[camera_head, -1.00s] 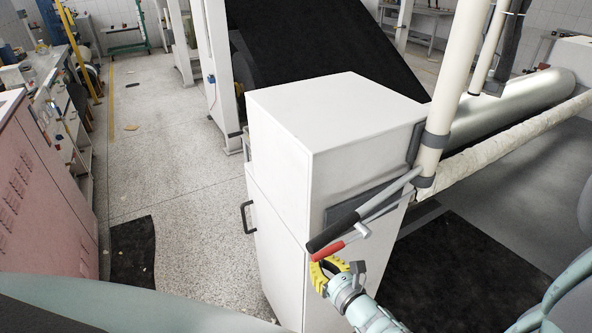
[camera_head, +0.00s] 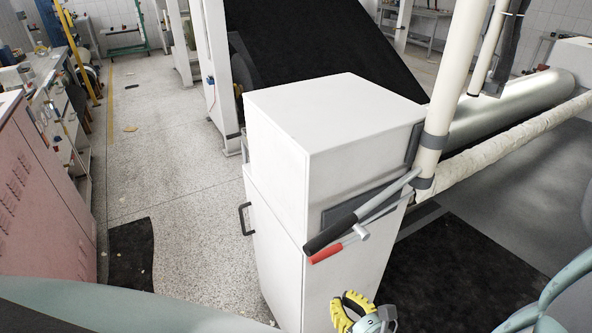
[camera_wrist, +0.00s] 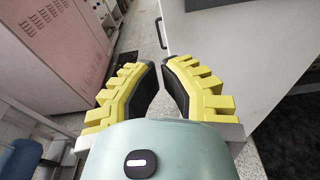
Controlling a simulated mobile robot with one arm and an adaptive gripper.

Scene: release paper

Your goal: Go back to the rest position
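My gripper (camera_head: 353,305) has yellow ribbed fingers and hangs low in front of the white cabinet (camera_head: 325,125), near the bottom edge of the head view. It is below and apart from the lever with the black grip (camera_head: 331,235) and from the red handle (camera_head: 332,254) beside it. In the wrist view the gripper's fingers (camera_wrist: 162,70) stand apart, with a narrow empty gap between the tips and floor showing through. Nothing is held. The wrist view shows the white cabinet to the right of the fingers and no lever.
A pink cabinet (camera_head: 45,195) and a cluttered bench stand at the left. A silver roller (camera_head: 510,105) and a wrapped pale roll (camera_head: 520,140) extend to the right. The speckled floor (camera_head: 180,170) between the cabinets is mostly clear. A dark mat (camera_head: 132,255) lies there.

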